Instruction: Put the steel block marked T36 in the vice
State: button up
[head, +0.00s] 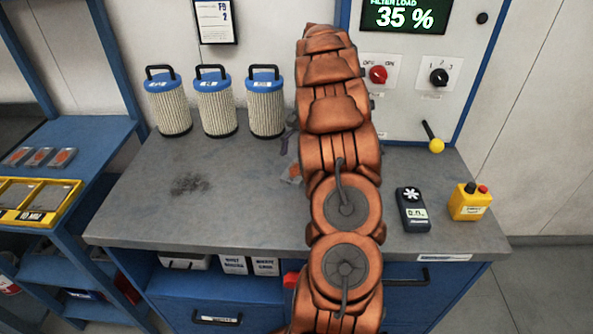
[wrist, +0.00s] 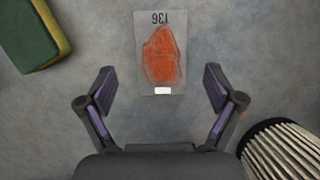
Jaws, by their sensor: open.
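In the wrist view a flat grey rectangular piece (wrist: 148,88) with a rough orange patch lies on the grey worktop. Its marking is upside down and looks like 136 or T36; a small white label is at its near edge. My gripper (wrist: 158,78) is open and empty above the worktop, one finger on each side of the piece in the picture. Whether the fingers are down at its height I cannot tell. In the head view my arm hides most of this spot; a grey-orange bit (head: 291,173) shows beside it. No vice shows in either view.
Three filter cartridges (head: 215,103) stand at the back left; one (wrist: 283,152) is close to my right finger in the wrist view. A green-yellow block (wrist: 32,32) lies upper left. A dark meter (head: 412,210) and yellow button box (head: 469,202) are at right. The left worktop is mostly clear.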

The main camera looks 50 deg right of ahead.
aim_at(297, 170)
jog(key=shift+p+x, duration=0.35)
jog(key=shift+x, duration=1.2)
grip_shut()
